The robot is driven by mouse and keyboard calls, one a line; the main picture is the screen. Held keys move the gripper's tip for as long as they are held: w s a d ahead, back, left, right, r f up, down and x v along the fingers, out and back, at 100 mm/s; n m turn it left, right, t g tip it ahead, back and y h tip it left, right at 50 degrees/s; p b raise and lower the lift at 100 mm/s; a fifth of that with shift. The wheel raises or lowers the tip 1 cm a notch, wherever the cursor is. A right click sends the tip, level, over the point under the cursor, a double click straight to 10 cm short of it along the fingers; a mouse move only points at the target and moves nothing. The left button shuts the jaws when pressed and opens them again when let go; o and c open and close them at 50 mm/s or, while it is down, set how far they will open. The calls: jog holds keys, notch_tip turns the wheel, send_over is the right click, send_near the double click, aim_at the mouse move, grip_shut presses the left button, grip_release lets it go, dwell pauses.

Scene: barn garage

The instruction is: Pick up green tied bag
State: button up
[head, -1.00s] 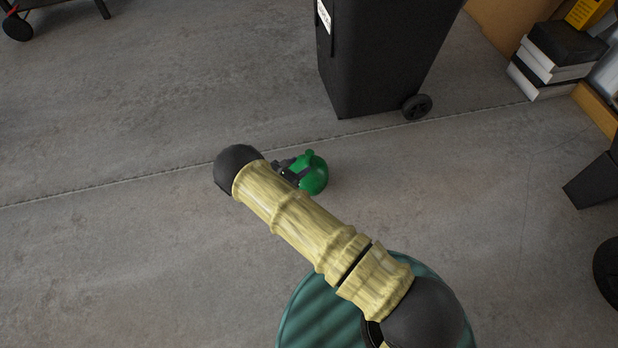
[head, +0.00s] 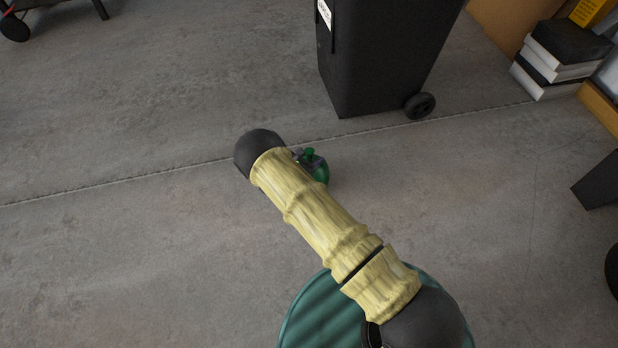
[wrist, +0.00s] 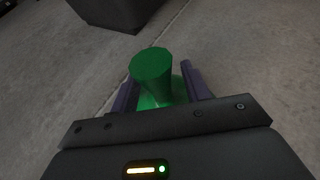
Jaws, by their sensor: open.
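The green tied bag (head: 320,171) sits on the concrete floor, partly hidden behind my arm in the head view. In the wrist view its flared green top (wrist: 152,68) stands up toward the camera, with the wider body below it. My gripper (wrist: 158,84) is open, with one purple finger on each side of the bag's neck. The fingers look apart from the neck; whether they touch the bag's body I cannot tell. In the head view only a small part of my gripper (head: 303,158) shows beside the bag.
A black wheeled bin (head: 370,60) stands beyond the bag and also shows at the top of the wrist view (wrist: 115,10). Stacked boxes (head: 555,60) are at the upper right. The floor (head: 130,240) to the left is clear.

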jog(key=shift+w+d+f, duration=0.2)
jog(key=shift+w+d, duration=0.05)
jog(key=shift+w, duration=0.15)
jog(key=shift+c, duration=0.2)
jog(key=shift+r, duration=0.1)
grip_shut()
